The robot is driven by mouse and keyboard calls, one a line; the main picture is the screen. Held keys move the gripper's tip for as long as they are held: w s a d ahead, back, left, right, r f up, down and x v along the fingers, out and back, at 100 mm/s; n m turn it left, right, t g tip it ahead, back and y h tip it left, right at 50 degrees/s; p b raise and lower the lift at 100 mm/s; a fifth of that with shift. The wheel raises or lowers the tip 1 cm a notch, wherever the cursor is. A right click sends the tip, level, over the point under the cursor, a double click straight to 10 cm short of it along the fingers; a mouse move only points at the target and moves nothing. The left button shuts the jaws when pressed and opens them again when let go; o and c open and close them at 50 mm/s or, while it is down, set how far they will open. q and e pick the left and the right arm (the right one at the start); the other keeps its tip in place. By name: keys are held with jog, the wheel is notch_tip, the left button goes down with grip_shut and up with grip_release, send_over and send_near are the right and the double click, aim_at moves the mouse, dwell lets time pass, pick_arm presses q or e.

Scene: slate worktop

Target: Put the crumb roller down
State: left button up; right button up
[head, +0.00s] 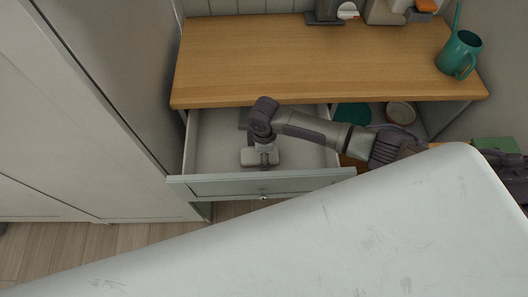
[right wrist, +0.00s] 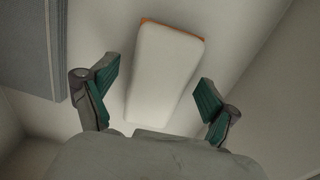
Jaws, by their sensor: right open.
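The crumb roller (right wrist: 165,65), a pale, rounded block with an orange edge at its far end, lies on the floor of the open drawer (head: 215,187). In the head view the roller (head: 250,158) is partly covered by my right gripper (head: 264,160), which points down from above. In the right wrist view my right gripper (right wrist: 157,84) is open, with one green-padded finger on each side of the roller and a gap visible on both sides. My left gripper is not in view.
A grey object (right wrist: 28,45) is at the left in the right wrist view. The wooden counter (head: 290,62) overhangs the drawer's back; a green watering can (head: 459,54) stands on it. A bowl (head: 400,113) sits on the shelf at right. A pale surface (head: 330,240) fills the foreground.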

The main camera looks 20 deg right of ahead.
jog(key=shift+r, duration=0.3)
notch_tip(320, 180, up, 12)
dwell(0.4)
